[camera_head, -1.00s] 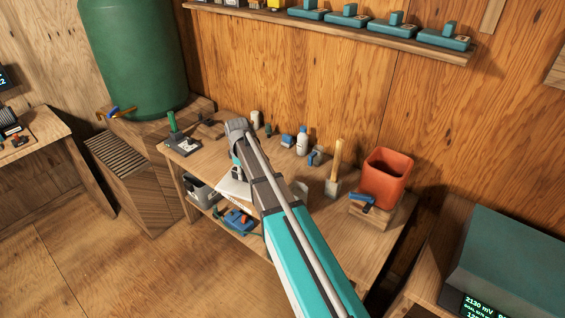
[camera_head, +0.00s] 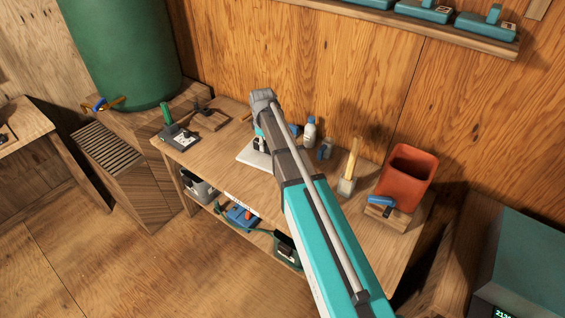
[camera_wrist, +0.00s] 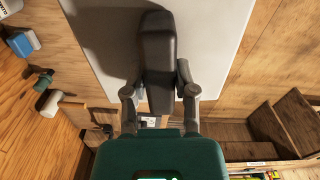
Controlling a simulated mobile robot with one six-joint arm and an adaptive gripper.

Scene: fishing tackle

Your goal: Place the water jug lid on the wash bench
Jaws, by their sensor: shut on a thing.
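My gripper (camera_wrist: 159,92) is shut on a dark, elongated piece (camera_wrist: 158,48) in the wrist view. This may be the water jug lid, but its full shape is unclear. The piece is over a pale flat board (camera_wrist: 222,40), with a dark shadow to its left; I cannot tell whether it touches the board. In the head view, the board (camera_head: 250,159) lies on the wooden bench (camera_head: 215,143), which appears to be the wash bench.
On the bench stand a white bottle (camera_head: 309,132), a wood-handled tool (camera_head: 350,168), an orange-red bucket (camera_head: 405,172) and a green-handled device (camera_head: 178,135). A large green tank (camera_head: 125,55) stands at left. Bare bench top shows left of the board.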

